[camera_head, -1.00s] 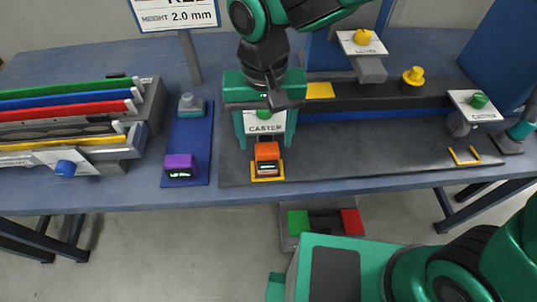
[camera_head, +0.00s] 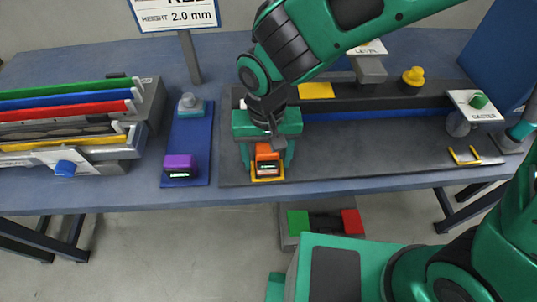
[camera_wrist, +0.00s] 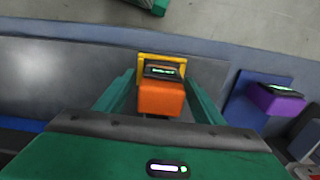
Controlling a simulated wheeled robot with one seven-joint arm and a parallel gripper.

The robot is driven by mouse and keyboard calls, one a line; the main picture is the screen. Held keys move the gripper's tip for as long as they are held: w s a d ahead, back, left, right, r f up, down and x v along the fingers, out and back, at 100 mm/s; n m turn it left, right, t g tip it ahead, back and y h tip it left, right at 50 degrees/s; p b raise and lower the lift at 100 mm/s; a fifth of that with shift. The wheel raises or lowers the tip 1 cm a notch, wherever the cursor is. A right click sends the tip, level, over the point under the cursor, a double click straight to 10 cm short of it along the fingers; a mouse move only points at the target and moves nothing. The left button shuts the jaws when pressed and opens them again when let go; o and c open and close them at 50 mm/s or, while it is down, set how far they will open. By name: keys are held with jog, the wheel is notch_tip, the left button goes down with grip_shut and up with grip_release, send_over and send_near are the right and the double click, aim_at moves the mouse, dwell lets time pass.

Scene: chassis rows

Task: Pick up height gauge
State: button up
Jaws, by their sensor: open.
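An orange block with a small lit display (camera_head: 267,155) stands in a yellow holder at the front edge of the dark plate, below my gripper. My gripper (camera_head: 268,161) is open, with its fingers to either side of the block. In the wrist view the orange block (camera_wrist: 161,97) lies between the two green fingers, with a visible gap on each side. A purple block with a similar display (camera_head: 179,167) sits on a blue pad to the left. No readable label shows which block is the height gauge.
The dark plate (camera_head: 370,160) is clear to the right as far as a yellow bracket (camera_head: 465,156). A rack of coloured bars (camera_head: 70,115) stands at the left, a sign post (camera_head: 190,58) behind. A yellow knob (camera_head: 413,76) and a card marked CASTER (camera_head: 483,114) stand at the right.

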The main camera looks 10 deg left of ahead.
jog(key=shift+c, duration=0.4)
jog(key=c, duration=1.2)
jog(key=shift+c, duration=0.2)
jog(key=shift+r, duration=0.15)
